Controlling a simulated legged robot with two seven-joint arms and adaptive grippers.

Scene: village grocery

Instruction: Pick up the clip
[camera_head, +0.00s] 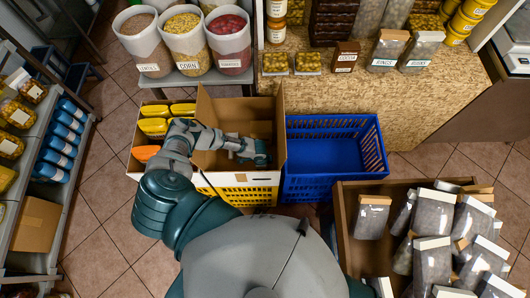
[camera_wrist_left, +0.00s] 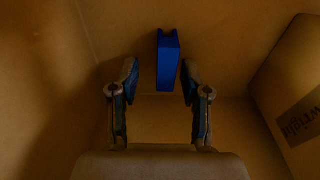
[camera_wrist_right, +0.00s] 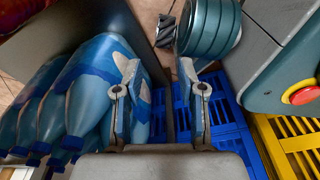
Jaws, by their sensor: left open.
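A small blue block-like object, which I take as the clip (camera_wrist_left: 168,62), is inside a cardboard box. In the left wrist view it lies beyond and between the fingertips of my left gripper (camera_wrist_left: 159,76), slightly right of centre. The fingers are open on either side, with gaps visible. In the head view my left gripper (camera_head: 262,155) reaches into the open cardboard box (camera_head: 283,135), and the clip cannot be made out there. My right gripper (camera_wrist_right: 160,84) is open and empty in the right wrist view, beside blue bottles (camera_wrist_right: 95,85).
A blue crate (camera_head: 331,186) stands right of the box, with a yellow crate (camera_head: 240,196) under the box. A cardboard piece with printed lettering (camera_wrist_left: 295,95) is at the right in the left wrist view. A wooden bin of grey packets (camera_head: 350,250) is at front right.

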